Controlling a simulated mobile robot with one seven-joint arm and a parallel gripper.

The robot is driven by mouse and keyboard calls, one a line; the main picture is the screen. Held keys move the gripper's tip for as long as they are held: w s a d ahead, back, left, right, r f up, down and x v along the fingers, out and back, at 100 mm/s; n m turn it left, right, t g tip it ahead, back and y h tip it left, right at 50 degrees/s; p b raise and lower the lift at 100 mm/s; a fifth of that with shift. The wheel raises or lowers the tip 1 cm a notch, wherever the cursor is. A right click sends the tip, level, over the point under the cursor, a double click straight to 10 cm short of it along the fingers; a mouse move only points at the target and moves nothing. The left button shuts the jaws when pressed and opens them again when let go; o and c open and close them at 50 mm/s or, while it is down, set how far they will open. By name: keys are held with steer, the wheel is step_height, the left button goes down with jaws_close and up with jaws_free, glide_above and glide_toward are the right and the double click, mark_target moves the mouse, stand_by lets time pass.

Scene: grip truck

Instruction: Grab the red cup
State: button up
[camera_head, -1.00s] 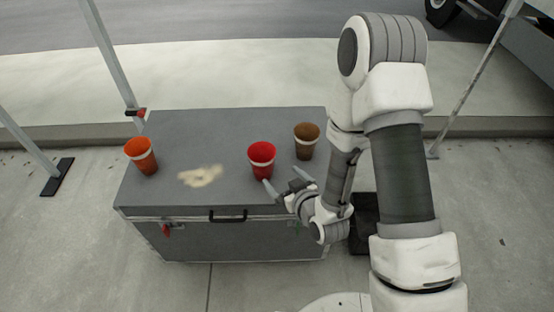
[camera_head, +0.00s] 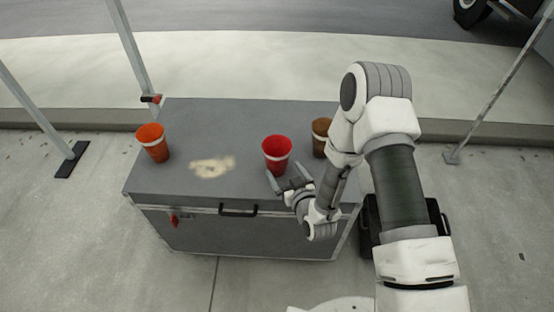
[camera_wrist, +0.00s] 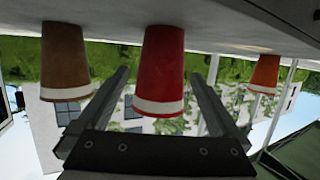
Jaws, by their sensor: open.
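The red cup (camera_head: 277,152) with a white band stands upright on the grey case (camera_head: 235,185), near the middle of its top. My gripper (camera_head: 287,178) is open and low, at the front side of the red cup, with nothing held. The wrist view is upside down; there the red cup (camera_wrist: 159,75) shows between the two spread fingers of my gripper (camera_wrist: 165,92), beyond their tips. I cannot tell whether a finger touches the cup.
A brown cup (camera_head: 321,136) stands to the right of the red cup, partly hidden by my arm. An orange cup (camera_head: 153,143) stands at the case's left end. A pale stain (camera_head: 212,167) lies between. Metal poles (camera_head: 133,50) rise behind the case.

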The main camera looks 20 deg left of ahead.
mark_target(276, 148)
steer(key=shift+b+x, duration=0.5)
steer(key=shift+x, duration=3)
steer(key=shift+s, duration=0.15)
steer(key=c, duration=1.2)
steer(key=shift+o, duration=0.2)
